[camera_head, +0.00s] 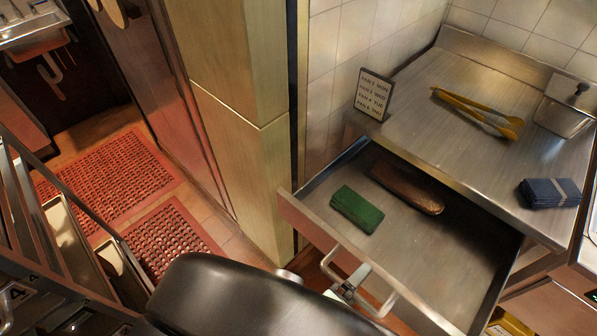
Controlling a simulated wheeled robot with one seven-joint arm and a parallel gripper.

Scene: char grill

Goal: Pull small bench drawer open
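The small bench drawer (446,266) is pulled well out from under the steel bench (405,133), showing its inside. Its front panel faces the lower left and carries a metal bar handle (331,257). A green folded cloth (357,209) and a long brown item (407,187) lie in the drawer. My gripper (346,290) is at the handle, partly hidden by my black arm link. I cannot tell whether its fingers are closed around the bar.
On the bench are yellow-handled tongs (478,112), a dark folded cloth (549,192), a metal container (564,117) and a small sign (373,94). A pillar (238,130) stands left of the drawer. Red mats (115,177) cover the floor at left, beside a metal rack (60,262).

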